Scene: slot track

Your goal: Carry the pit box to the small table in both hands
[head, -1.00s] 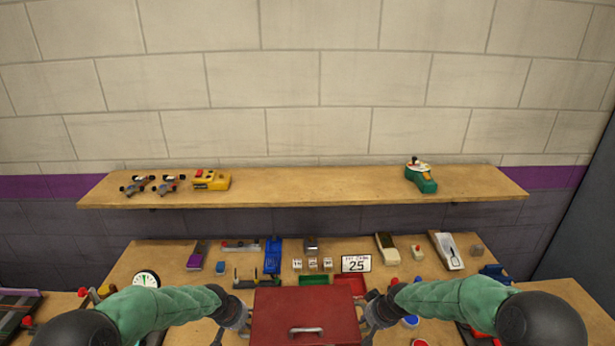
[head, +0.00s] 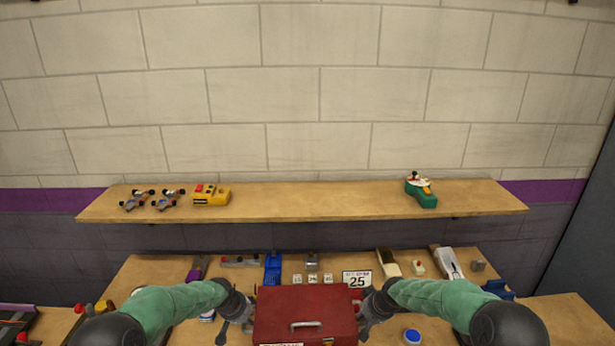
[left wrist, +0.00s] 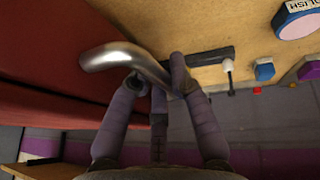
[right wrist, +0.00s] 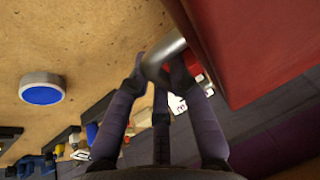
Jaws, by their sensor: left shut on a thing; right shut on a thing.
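The red pit box (head: 304,312) is at the bottom middle of the head view, with a silver handle on its lid. My left gripper (head: 243,306) is at its left side and my right gripper (head: 368,304) at its right side. In the left wrist view my left gripper (left wrist: 155,84) is shut on a curved metal side handle (left wrist: 120,56) of the box. In the right wrist view my right gripper (right wrist: 160,72) is shut on the other side handle (right wrist: 166,50). The small table cannot be made out in these views.
The workbench (head: 140,275) behind the box holds cars, small blocks and a 25 number card (head: 357,279). A blue button (head: 412,336) is right of the box.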

